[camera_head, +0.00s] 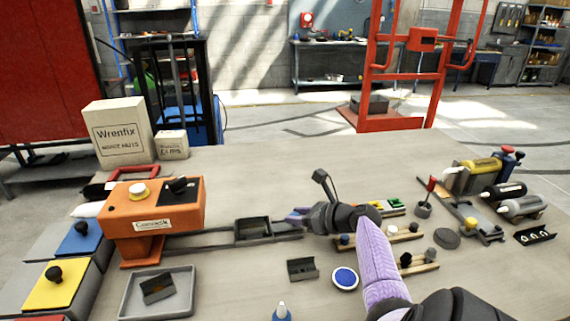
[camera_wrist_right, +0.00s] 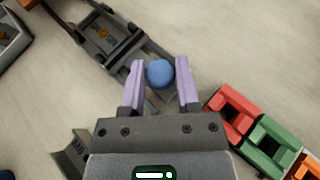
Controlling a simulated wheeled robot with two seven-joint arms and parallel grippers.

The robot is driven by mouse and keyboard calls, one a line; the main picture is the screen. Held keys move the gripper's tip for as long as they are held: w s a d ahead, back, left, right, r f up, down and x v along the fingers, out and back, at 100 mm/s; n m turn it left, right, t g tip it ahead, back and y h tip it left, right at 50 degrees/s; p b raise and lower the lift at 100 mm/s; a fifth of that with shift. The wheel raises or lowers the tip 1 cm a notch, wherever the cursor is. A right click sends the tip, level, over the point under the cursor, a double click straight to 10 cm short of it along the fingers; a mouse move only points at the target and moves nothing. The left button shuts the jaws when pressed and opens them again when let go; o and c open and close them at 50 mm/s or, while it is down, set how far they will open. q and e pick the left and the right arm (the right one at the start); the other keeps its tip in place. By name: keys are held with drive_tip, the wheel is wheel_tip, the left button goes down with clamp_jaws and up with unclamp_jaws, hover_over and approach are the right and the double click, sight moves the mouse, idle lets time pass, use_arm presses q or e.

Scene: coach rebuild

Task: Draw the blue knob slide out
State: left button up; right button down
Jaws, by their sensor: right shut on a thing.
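The blue knob (camera_wrist_right: 159,73) is round and sits between the two purple fingers of my right gripper (camera_wrist_right: 160,85) in the right wrist view. The right gripper (camera_head: 297,215) is shut on it at the right end of a dark slide rail (camera_head: 205,238). The rail runs right from an orange machine (camera_head: 165,205) labelled Conrock or similar. A dark open carriage (camera_head: 253,229) sits on the rail, left of the gripper; it also shows in the right wrist view (camera_wrist_right: 106,40). My left gripper is not in view.
Red (camera_wrist_right: 233,110) and green (camera_wrist_right: 268,142) blocks lie right of the gripper. A grey tray (camera_head: 128,298), a dark bracket (camera_head: 302,269) and a blue-topped disc (camera_head: 344,279) lie in front of the rail. Wooden strips with knobs (camera_head: 380,240) lie right. The table behind the rail is clear.

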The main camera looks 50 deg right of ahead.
drive_tip(key=shift+c, duration=1.6)
unclamp_jaws()
drive_tip(key=shift+s+d, duration=0.15)
drive_tip(key=p+v, duration=0.3)
drive_tip(key=v, duration=0.6)
drive_tip(key=shift+p, duration=0.35)
drive_tip(key=shift+s+r, duration=0.15)
drive_tip(key=shift+s, duration=0.3)
